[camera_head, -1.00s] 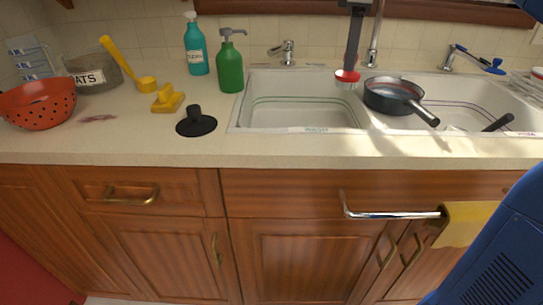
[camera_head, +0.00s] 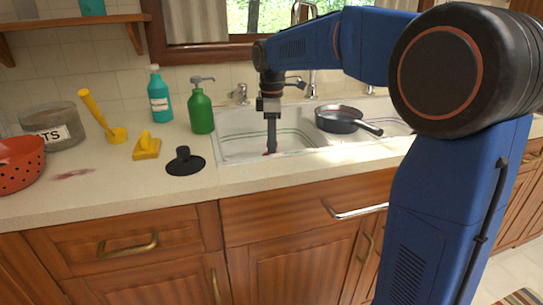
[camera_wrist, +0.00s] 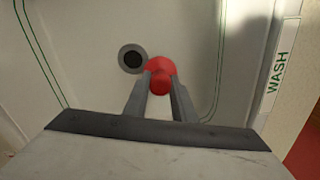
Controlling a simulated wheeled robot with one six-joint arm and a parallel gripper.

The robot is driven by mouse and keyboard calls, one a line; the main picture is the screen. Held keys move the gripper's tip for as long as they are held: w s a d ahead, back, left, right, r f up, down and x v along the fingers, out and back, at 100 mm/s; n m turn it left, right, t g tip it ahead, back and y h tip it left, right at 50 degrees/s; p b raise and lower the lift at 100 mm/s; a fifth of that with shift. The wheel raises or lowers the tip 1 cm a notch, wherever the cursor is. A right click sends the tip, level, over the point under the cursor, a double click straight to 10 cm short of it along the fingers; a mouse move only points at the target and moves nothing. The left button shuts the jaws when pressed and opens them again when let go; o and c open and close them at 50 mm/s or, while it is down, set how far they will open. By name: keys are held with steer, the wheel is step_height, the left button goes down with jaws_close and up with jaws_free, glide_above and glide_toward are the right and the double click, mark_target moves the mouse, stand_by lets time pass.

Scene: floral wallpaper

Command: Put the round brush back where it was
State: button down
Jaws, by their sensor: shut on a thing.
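The round brush (camera_wrist: 160,68) is red, and my gripper (camera_wrist: 159,84) is shut on it in the wrist view. It is over or in the left sink basin (camera_head: 235,148), marked WASH, near a dark round drain (camera_wrist: 132,58). In the head view my gripper (camera_head: 270,150) points straight down into that basin, and only a small bit of red shows at its tip. The brush's underside is hidden, so I cannot tell whether it touches the basin floor.
A dark pan (camera_head: 338,120) sits by the right basin. A green pump bottle (camera_head: 201,113), a teal bottle (camera_head: 160,103), a black plunger-like stopper (camera_head: 185,163), a yellow scrubber (camera_head: 147,147), a yellow long-handled brush (camera_head: 117,135) and a red colander (camera_head: 20,165) stand on the counter.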

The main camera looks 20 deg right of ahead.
steer(key=shift+f, duration=2)
steer(key=shift+f, duration=0.1)
steer(key=c, duration=1.5)
jaws_free()
step_height(320, 180, up, 12)
steer(key=shift+r, duration=0.15)
